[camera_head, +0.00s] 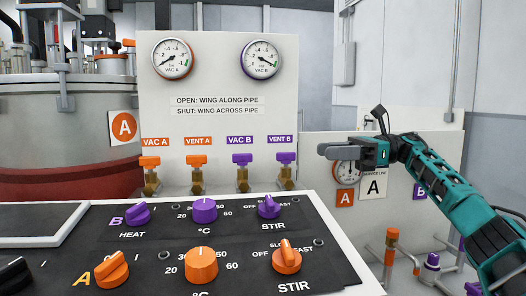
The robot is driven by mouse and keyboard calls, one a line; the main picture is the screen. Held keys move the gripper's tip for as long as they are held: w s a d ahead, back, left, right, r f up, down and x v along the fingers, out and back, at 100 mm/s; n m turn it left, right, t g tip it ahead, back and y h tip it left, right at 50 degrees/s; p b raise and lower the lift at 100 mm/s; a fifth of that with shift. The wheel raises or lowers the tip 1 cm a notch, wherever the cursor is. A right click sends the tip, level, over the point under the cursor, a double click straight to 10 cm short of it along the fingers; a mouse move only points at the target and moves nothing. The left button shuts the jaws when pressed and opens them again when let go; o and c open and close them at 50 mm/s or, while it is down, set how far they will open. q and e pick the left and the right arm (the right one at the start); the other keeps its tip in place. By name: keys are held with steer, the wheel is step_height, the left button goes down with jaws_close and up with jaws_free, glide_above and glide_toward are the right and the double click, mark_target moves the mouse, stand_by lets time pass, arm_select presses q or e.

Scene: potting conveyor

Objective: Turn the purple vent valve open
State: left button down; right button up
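The purple vent valve (286,158) is the rightmost of the row of valves on the white panel, under the VENT B label (280,139). Its purple wing sits on a brass body and looks sideways, across the pipe. My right gripper (330,150) comes in from the right, its fingers pointing left. It is to the right of the valve and apart from it in the picture. The fingers show edge-on, so their gap cannot be told. My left gripper is not in view.
The purple VAC B valve (242,159) is just left of the vent valve; orange valves (197,161) stand further left. The control console (345,262) with several knobs fills the front. A gauge (347,172) is partly behind my gripper. Two gauges (172,59) (262,60) are above.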

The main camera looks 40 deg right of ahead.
mark_target(277, 153)
steer(key=x, duration=1.2)
steer(key=shift+a, duration=0.3)
steer(key=shift+c, duration=0.4)
jaws_close()
